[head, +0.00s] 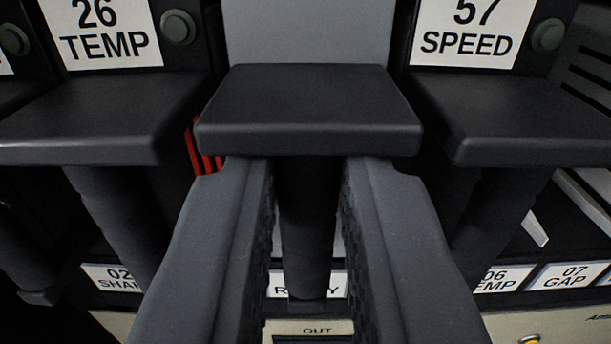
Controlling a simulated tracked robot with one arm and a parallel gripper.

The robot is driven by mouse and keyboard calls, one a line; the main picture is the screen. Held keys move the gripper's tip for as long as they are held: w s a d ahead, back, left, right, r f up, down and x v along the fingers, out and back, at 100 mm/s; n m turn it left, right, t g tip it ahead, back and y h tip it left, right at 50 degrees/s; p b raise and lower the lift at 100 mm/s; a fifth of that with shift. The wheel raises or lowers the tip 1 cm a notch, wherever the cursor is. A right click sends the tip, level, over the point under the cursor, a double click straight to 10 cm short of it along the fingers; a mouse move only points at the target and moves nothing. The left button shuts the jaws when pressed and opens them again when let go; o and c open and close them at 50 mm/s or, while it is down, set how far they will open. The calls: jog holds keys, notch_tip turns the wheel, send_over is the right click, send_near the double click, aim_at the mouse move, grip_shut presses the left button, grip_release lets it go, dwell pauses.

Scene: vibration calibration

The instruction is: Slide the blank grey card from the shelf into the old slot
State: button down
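The blank grey card (308,28) shows at the top centre as a plain grey face. In front of it is a dark T-shaped handle with a flat top plate (307,108) and a stem (308,220) that narrows downward. My gripper (308,175) has one finger on each side of this stem, with the tips beneath the plate. The fingers lie very near the stem; narrow gaps show lower down, and I cannot tell whether they press on it higher up. The old slot cannot be made out for certain.
Cards marked 26 TEMP (108,38) and 57 SPEED (466,36) flank it, with dark handles (85,115) (530,110) close to my fingers. Below are labels, including 07 GAP (566,276), and an opening marked OUT (315,330). Red stripes (203,150) show left of the central handle.

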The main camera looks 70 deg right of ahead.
jog(key=shift+d+r, duration=0.1)
jog(key=shift+r, duration=0.05)
jog(key=c, duration=1.3)
grip_release()
jog(key=shift+d, duration=0.1)
jog(key=shift+f, duration=0.75)
jog(key=shift+a, duration=0.25)
jog(key=shift+b+v, duration=0.7)
jog(key=shift+v, duration=1.65)
jog(key=shift+r, duration=0.1)
grip_shut()
